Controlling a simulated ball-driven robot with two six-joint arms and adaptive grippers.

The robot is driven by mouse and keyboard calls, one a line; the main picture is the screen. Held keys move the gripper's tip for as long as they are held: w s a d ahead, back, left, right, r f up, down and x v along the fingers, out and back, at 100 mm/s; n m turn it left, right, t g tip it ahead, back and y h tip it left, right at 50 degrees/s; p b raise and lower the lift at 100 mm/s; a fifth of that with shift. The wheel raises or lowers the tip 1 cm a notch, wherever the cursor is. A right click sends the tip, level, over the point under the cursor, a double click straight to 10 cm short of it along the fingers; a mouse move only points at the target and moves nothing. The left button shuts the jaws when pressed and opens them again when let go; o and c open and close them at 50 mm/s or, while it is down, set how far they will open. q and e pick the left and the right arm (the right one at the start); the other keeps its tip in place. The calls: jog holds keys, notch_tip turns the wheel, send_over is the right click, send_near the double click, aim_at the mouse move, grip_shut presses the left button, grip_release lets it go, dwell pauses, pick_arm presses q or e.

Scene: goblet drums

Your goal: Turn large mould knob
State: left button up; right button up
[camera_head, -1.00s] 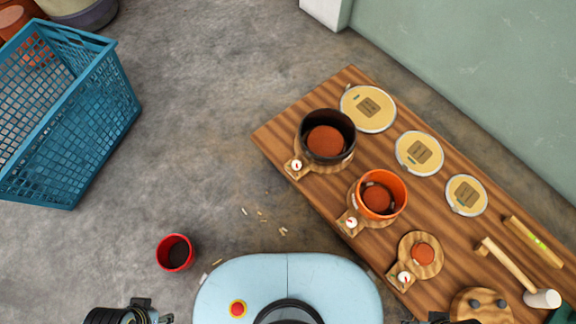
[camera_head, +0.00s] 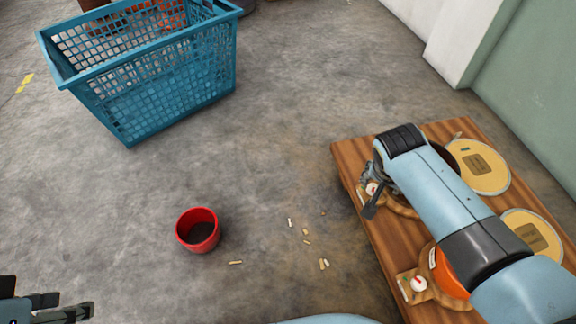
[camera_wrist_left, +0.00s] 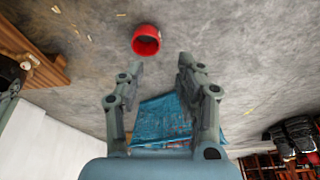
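The large mould's knob (camera_head: 372,188), white with a red mark, shows at the left edge of the wooden table. The large dark mould (camera_head: 441,154) is mostly hidden behind my right arm; part of its wooden base (camera_head: 402,208) shows. My right gripper (camera_head: 369,199) is at this knob, with a dark finger beside it; whether it touches or grips the knob cannot be told. My left gripper (camera_head: 78,311) is at the lower left corner, far from the table. In the left wrist view it (camera_wrist_left: 158,68) is open and empty.
An orange mould (camera_head: 445,273) with its own knob (camera_head: 418,284) stands nearer on the table (camera_head: 385,255). Round yellow lids (camera_head: 480,167) lie behind. A red pot (camera_head: 198,231), a blue crate (camera_head: 165,85) and small scraps are on the otherwise open floor.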

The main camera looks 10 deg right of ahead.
aim_at(373, 188)
jog(key=b+x, duration=0.1)
jog(key=x, duration=0.1)
jog(key=b+x, duration=0.2)
jog(key=x, duration=0.1)
jog(key=w+b+x, duration=0.1)
jog(key=b+x, duration=0.1)
jog(key=shift+w+a+f, duration=0.15)
jog(key=shift+a+f, duration=0.1)
jog(key=shift+f, duration=0.05)
jog(key=shift+b+x, duration=0.8)
jog(key=shift+x, duration=0.35)
jog(key=shift+w+d+f+b, duration=0.2)
jog(key=shift+f+b, duration=0.2)
jog(key=shift+f, duration=0.2)
pick_arm(q)
notch_tip(373, 188, down, 10)
jog(key=t, duration=0.7)
jog(key=shift+w+d+t+b, duration=0.2)
jog(key=shift+d+t+b, duration=0.15)
jog(key=shift+d+t, duration=0.05)
pick_arm(e)
jog(key=shift+w+d+f, duration=0.1)
jog(key=shift+w+f, duration=0.15)
jog(key=shift+f, duration=0.15)
pick_arm(q)
jog(key=shift+f, duration=0.1)
